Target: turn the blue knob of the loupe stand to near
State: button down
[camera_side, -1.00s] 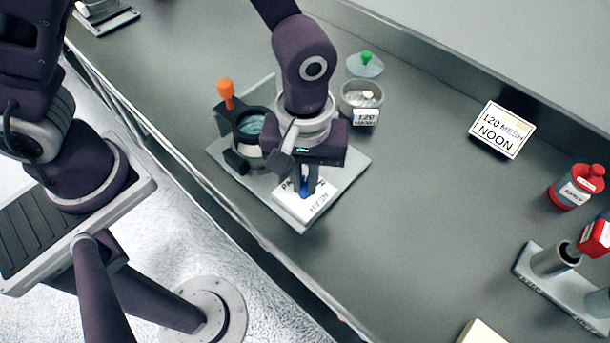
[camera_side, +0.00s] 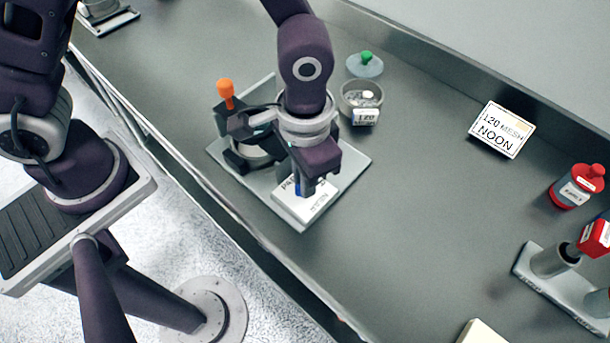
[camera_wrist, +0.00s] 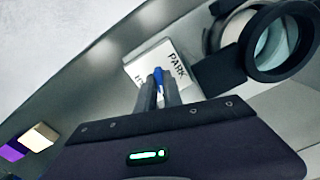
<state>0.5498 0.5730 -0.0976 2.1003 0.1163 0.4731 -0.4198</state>
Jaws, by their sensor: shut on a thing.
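The loupe stand has a grey base plate (camera_side: 352,160), a dark loupe ring with a glass lens, and a white label block (camera_side: 292,210) at its front. The block's lettering includes PARK and is partly covered. The blue knob (camera_side: 298,188) stands on this block, mostly hidden by my gripper in the side view. My gripper (camera_side: 308,190) points down over the block. In the wrist view my gripper (camera_wrist: 158,90) is shut on the blue knob (camera_wrist: 158,75); PARK is beside it. The loupe ring (camera_wrist: 303,35) is to the right there.
An orange-topped post (camera_side: 226,92) rises at the plate's left corner. A small labelled dish (camera_side: 360,97) and green-knobbed lid (camera_side: 366,66) stand behind. A NOON card (camera_side: 499,130), red-lidded jar (camera_side: 575,187) and grey rack (camera_side: 540,270) are right. The counter between is clear.

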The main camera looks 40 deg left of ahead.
jog(key=m, duration=1.4)
dwell(0.5)
jog(key=c, duration=1.5)
grip_release()
notch_tip(320, 180, up, 7)
jog(key=shift+r, duration=0.1)
